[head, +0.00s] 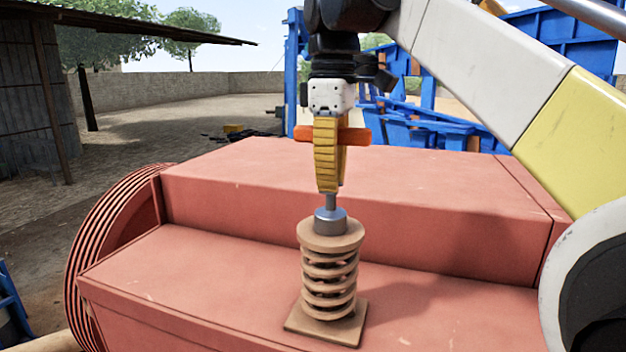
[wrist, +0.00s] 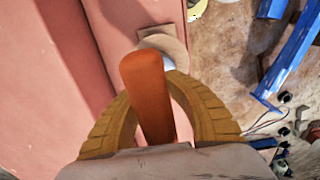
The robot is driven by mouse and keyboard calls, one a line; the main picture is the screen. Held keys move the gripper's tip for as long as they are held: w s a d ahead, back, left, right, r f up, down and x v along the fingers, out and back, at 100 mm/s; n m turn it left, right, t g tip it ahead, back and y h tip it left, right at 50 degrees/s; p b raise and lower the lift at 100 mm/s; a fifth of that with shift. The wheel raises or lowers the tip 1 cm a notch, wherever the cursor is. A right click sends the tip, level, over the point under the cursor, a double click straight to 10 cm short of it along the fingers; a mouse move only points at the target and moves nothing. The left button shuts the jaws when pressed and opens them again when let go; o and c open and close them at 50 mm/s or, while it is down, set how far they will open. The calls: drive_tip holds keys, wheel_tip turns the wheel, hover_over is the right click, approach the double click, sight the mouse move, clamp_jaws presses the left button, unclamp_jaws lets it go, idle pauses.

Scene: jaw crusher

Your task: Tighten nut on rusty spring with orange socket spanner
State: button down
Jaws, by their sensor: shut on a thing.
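The rusty spring (head: 329,275) stands upright on a square plate on the red machine, with a round cap on top. The orange socket spanner has a crosswise orange handle (head: 352,135) and a metal shaft ending in a grey socket (head: 330,220) at the top middle of the cap. My gripper (head: 328,185) has yellow fingers shut around the spanner, pointing down above the spring. In the wrist view the orange handle (wrist: 147,95) lies between my two fingers, and part of the spring cap (wrist: 163,42) shows beyond it. The nut is hidden, so I cannot tell whether the socket encloses it.
The red machine body (head: 230,185) has a raised step behind the spring and a grooved wheel (head: 110,235) at its left. Blue metal frames (head: 430,125) stand behind. A shed (head: 30,100) is at far left. The machine top around the spring is clear.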

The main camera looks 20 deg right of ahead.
drive_tip(key=shift+r+p, duration=1.35)
drive_tip(key=shift+r, duration=0.15)
idle(1.0)
drive_tip(key=shift+r+p, duration=1.35)
drive_tip(key=shift+p, duration=0.05)
drive_tip(key=shift+f, duration=0.1)
